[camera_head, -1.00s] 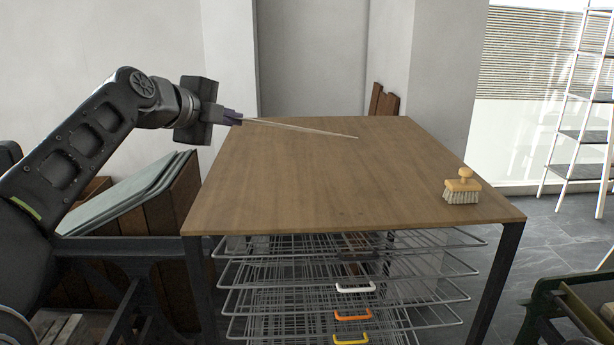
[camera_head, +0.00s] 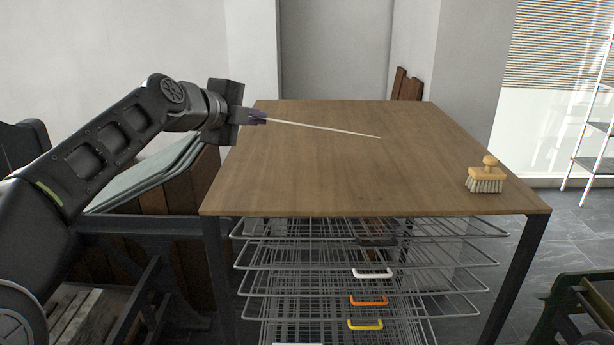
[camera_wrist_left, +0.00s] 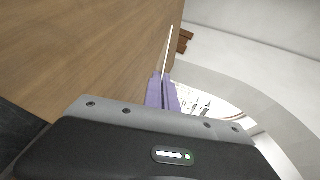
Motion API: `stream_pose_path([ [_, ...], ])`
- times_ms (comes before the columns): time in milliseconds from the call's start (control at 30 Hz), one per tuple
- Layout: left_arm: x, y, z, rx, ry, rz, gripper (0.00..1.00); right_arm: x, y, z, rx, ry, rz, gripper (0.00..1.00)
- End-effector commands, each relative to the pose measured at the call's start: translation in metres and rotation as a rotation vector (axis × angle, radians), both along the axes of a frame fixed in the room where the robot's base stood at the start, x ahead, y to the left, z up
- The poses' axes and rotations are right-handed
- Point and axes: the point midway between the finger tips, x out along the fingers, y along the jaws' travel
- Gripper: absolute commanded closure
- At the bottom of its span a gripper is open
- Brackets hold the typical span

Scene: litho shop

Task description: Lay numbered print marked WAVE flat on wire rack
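My left gripper (camera_head: 260,118) is shut on the edge of a thin pale sheet, the print (camera_head: 325,128). The sheet shows nearly edge-on above the tabletop, so no marking on it is readable. In the left wrist view the purple fingertips (camera_wrist_left: 163,80) pinch the sheet (camera_wrist_left: 168,48), again a thin pale strip. The wire rack (camera_head: 270,290) stands under the wooden table, with several wire shelves and white (camera_head: 372,274), orange (camera_head: 368,300) and yellow (camera_head: 365,324) handles. My right gripper is out of view.
The wooden table (camera_head: 340,180) stands over the rack, and its legs flank the shelves. A brush (camera_head: 487,176) sits at its right edge. Grey slabs (camera_head: 150,175) lean at the left. A ladder (camera_head: 590,130) stands at the far right. Most of the tabletop is clear.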

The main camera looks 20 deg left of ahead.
Motion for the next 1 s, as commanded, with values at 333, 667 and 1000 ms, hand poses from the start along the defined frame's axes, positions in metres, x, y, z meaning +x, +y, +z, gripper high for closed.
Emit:
stream_pose_path([
  [333, 0.0, 0.0, -0.052, 0.001, -0.001, 0.0, 1.0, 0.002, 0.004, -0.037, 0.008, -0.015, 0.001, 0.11],
  [667, 0.0, 0.0, -0.056, 0.001, -0.001, 0.0, 1.0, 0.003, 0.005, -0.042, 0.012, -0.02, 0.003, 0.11],
  [1000, 0.0, 0.0, -0.056, 0.001, 0.0, 0.0, 0.85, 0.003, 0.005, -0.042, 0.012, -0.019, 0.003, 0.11],
])
